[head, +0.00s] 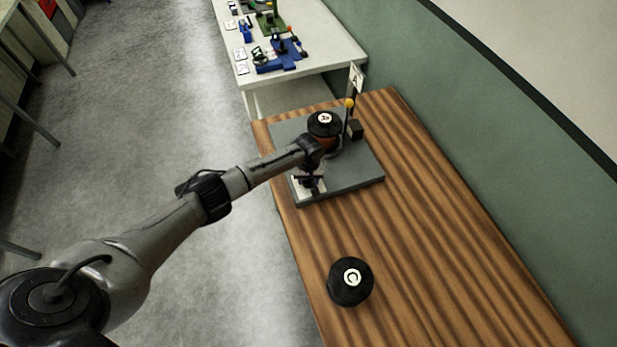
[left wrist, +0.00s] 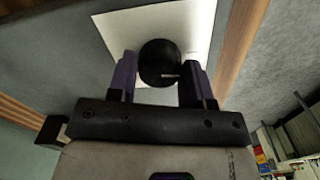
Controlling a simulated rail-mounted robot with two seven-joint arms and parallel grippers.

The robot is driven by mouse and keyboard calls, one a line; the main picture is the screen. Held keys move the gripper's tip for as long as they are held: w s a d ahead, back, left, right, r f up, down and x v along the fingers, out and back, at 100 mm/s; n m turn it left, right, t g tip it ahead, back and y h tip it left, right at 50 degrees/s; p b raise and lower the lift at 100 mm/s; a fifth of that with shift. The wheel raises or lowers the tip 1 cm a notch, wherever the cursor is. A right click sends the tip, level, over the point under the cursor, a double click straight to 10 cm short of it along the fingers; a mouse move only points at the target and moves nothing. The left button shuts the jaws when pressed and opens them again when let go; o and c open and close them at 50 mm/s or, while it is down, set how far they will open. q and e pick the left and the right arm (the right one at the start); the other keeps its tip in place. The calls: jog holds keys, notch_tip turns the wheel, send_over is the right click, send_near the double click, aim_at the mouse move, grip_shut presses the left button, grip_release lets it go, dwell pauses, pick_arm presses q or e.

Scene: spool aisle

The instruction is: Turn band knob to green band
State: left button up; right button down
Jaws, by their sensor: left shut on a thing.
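The band knob (left wrist: 160,62) is a round black knob with a small pale mark at its right side in the left wrist view. It sits over a white plate (left wrist: 200,22), which also shows at the front left corner of the grey base (head: 352,186) in the head view. My left gripper (head: 309,184) reaches down over that corner; its two purple-sided fingers (left wrist: 158,78) are shut on the knob from both sides. In the head view the gripper hides most of the knob. No green band can be made out. My right gripper is in neither view.
A black-topped spool marked A (head: 324,121) stands on the base behind my left wrist, near a post with a yellow ball (head: 349,103). A black spool marked C (head: 350,281) stands on the wooden table (head: 425,240). A white table (head: 318,55) holds coloured fixtures beyond.

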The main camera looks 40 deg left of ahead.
pick_arm(q)
jog(key=m, duration=0.2)
jog(key=shift+r+m+p, duration=0.1)
jog(key=shift+m+p, duration=0.2)
jog(key=shift+p, duration=0.1)
jog(key=m, duration=0.3)
jog(key=shift+m+p, duration=0.3)
jog(key=m, duration=0.3)
jog(key=shift+m, duration=0.3)
jog(key=m, duration=0.3)
jog(key=shift+m, duration=0.4)
jog(key=m, duration=0.8)
jog(key=shift+m+b, duration=0.3)
jog(key=shift+m, duration=0.1)
jog(key=shift+d+m, duration=0.1)
jog(key=shift+m, duration=0.5)
